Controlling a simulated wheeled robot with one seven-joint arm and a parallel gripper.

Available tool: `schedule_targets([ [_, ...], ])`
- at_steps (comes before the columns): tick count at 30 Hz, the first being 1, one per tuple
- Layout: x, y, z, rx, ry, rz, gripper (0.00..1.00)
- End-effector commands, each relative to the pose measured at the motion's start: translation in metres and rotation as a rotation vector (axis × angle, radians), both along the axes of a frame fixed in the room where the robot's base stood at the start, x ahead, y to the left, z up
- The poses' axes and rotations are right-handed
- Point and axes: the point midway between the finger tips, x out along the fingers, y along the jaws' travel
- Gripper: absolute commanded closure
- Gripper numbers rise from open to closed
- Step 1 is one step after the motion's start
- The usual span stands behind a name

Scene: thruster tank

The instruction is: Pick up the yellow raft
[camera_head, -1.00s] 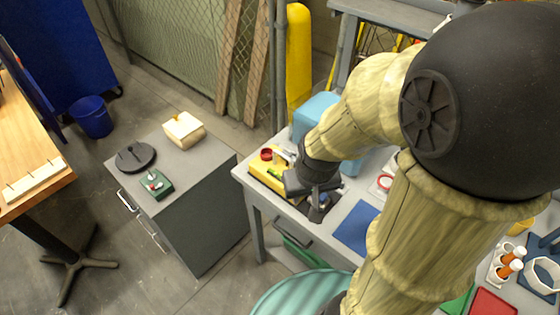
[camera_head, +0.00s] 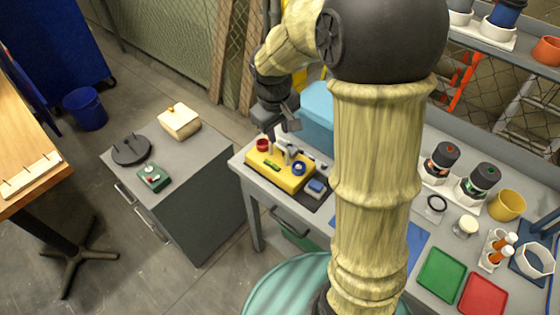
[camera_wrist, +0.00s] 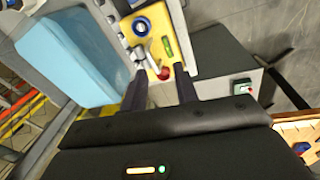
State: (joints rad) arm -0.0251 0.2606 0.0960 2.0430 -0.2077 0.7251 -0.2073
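The yellow raft (camera_head: 281,178) is a yellow block on the left end of the grey workbench. It carries a red round part, a green piece, grey fittings and a blue ring. In the wrist view the raft (camera_wrist: 177,27) lies beyond my fingers, with its red part closest to them. My gripper (camera_head: 280,132) is above the raft's back edge in the head view. In the wrist view my gripper (camera_wrist: 161,88) has its two dark fingers apart, with nothing held between them. Contact with the raft's fittings cannot be told.
A light blue box (camera_head: 317,112) stands behind the raft, close to my gripper. A small blue-topped block (camera_head: 315,188) is at the raft's right. A grey cabinet (camera_head: 205,190) stands left across a gap. Cups, trays and bottles fill the bench's right side.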

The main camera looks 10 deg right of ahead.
Motion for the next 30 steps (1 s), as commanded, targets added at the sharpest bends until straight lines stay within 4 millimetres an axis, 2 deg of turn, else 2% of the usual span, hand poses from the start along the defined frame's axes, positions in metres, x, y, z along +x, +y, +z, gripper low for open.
schedule_targets([
  [1, 0.017, 0.003, 0.007, -0.022, 0.011, 0.046, 0.70],
  [3, 0.032, 0.006, 0.013, -0.049, 0.025, 0.096, 0.70],
  [6, 0.044, 0.008, 0.018, -0.073, 0.038, 0.137, 0.70],
  [18, 0.048, 0.008, 0.018, -0.081, 0.042, 0.150, 0.70],
  [23, 0.049, 0.005, 0.003, -0.081, 0.045, 0.149, 0.70],
  [30, 0.054, -0.002, -0.038, -0.081, 0.047, 0.150, 0.70],
])
